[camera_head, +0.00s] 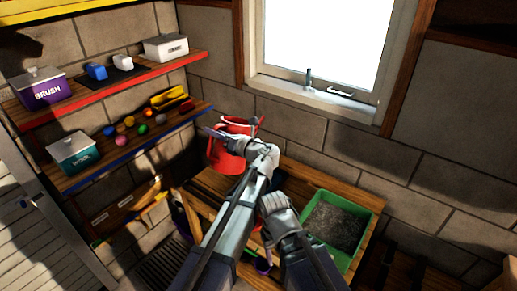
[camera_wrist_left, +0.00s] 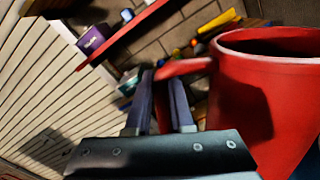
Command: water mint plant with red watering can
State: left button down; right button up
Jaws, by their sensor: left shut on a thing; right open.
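The red watering can (camera_head: 225,160) is held up in the air in front of the shelves and back wall in the head view. In the left wrist view the red can (camera_wrist_left: 265,95) fills the right side, its open top showing dark. My left gripper (camera_head: 223,138) is shut on the can's red handle; its two fingers (camera_wrist_left: 162,108) close around it in the wrist view. My right gripper (camera_head: 272,202) is open and empty, low over the wooden bench and right of the left forearm; its fingertips are hard to make out. I cannot make out the mint plant in either view.
A green tray (camera_head: 362,223) with dark grey filling stands on the wooden bench (camera_head: 310,177) at right. Wall shelves at left hold a purple brush box (camera_head: 41,88), a teal wool box (camera_head: 73,152), a white box (camera_head: 166,47) and several coloured balls. A window (camera_head: 322,40) is above.

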pick_arm(q)
notch_tip(320, 180, up, 3)
jog(key=n+p, duration=0.2)
jog(key=n, duration=0.1)
jog(key=shift+r+n+p, duration=0.3)
jog(key=shift+n+p, duration=0.05)
jog(key=shift+n, duration=0.35)
